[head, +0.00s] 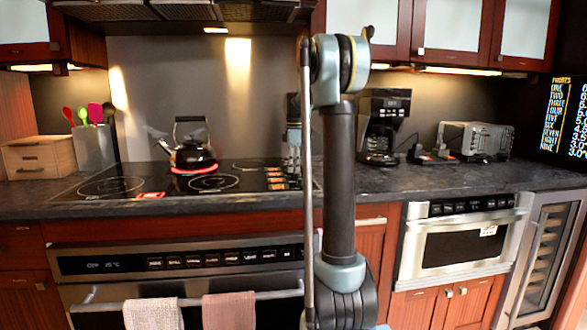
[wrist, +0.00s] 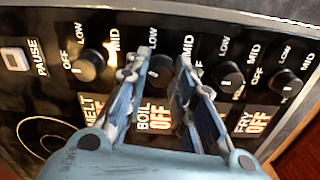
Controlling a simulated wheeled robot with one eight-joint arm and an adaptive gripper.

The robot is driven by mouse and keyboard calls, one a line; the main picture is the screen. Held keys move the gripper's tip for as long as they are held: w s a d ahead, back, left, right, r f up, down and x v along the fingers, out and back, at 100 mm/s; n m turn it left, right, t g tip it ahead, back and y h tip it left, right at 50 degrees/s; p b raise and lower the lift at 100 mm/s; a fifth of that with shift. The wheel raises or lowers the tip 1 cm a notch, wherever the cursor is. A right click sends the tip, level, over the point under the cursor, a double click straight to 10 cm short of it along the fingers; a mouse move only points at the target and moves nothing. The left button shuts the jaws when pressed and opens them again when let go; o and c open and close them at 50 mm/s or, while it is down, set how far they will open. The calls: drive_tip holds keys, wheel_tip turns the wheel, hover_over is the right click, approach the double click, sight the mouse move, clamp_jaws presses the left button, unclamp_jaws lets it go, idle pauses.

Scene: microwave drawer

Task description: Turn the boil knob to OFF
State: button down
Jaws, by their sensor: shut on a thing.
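In the wrist view the boil knob (wrist: 160,72) is a round dark knob between my two fingers, above an orange-lit label (wrist: 156,118) that reads BOIL OFF. My gripper (wrist: 163,57) is shut on this knob, with a finger on each side of it. The fingers cover parts of the knob and its dial marks, so its pointer is hard to read. In the head view my arm stands in front of the cooktop's (head: 100,188) right end, where the lit control labels (head: 276,179) show. The gripper tips are not clear there.
A melt knob (wrist: 88,66) sits left of my fingers. Another knob (wrist: 228,75) stands close on their right, with one more beyond (wrist: 287,82). A kettle (head: 190,152) stands on a glowing red burner. A coffee maker (head: 384,125) and toaster (head: 475,138) stand to the right.

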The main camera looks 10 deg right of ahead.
sight(294, 168)
drive_tip(key=shift+w+n, duration=0.15)
drive_tip(key=shift+n, duration=2.15)
drive_tip(key=c, duration=1.3)
unclamp_jaws()
drive_tip(key=shift+c, duration=0.2)
wheel_tip(294, 168, up, 12)
drive_tip(key=shift+f, duration=0.1)
